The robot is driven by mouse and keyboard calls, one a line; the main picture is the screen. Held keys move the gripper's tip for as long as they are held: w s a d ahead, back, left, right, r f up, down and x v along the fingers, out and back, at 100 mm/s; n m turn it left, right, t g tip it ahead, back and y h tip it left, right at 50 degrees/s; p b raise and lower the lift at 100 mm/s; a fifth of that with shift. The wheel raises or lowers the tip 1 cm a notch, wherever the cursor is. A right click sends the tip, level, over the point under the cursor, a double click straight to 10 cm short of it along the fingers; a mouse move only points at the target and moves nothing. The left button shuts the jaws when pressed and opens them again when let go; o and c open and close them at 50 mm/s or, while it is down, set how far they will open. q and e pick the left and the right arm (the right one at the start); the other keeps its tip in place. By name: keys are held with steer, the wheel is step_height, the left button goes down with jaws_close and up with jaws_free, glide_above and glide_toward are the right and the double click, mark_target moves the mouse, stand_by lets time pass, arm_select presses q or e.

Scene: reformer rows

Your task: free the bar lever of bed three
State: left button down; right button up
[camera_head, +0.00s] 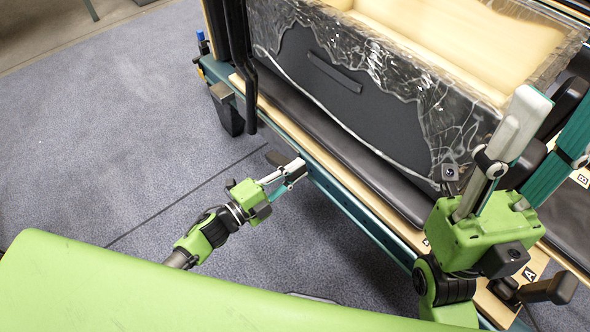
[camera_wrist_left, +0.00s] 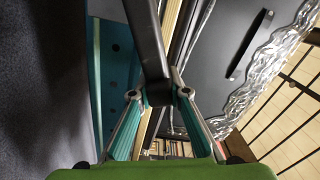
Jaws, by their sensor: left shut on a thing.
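My left gripper (camera_head: 292,172) is shut on a black bar lever (camera_head: 277,158) at the teal side rail of the near reformer bed. In the left wrist view the lever (camera_wrist_left: 147,35) runs down from the top edge to between the two fingertips (camera_wrist_left: 160,96), which touch it from both sides. The bed (camera_head: 345,196) has a teal rail, a pale wood strip and a black padded top. No bed number is readable.
A large open box (camera_head: 350,75) in crinkled clear wrap stands on the bed. Black uprights (camera_head: 245,70) rise at its left end. Markers A (camera_head: 529,275) and B (camera_head: 582,179) show at the right. Grey carpet (camera_head: 120,120) to the left is clear.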

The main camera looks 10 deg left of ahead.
arm_select(q)
steer(key=c, duration=1.9)
jaws_free()
steer(key=shift+f, duration=0.1)
steer(key=v, duration=1.2)
steer(key=shift+s, duration=0.1)
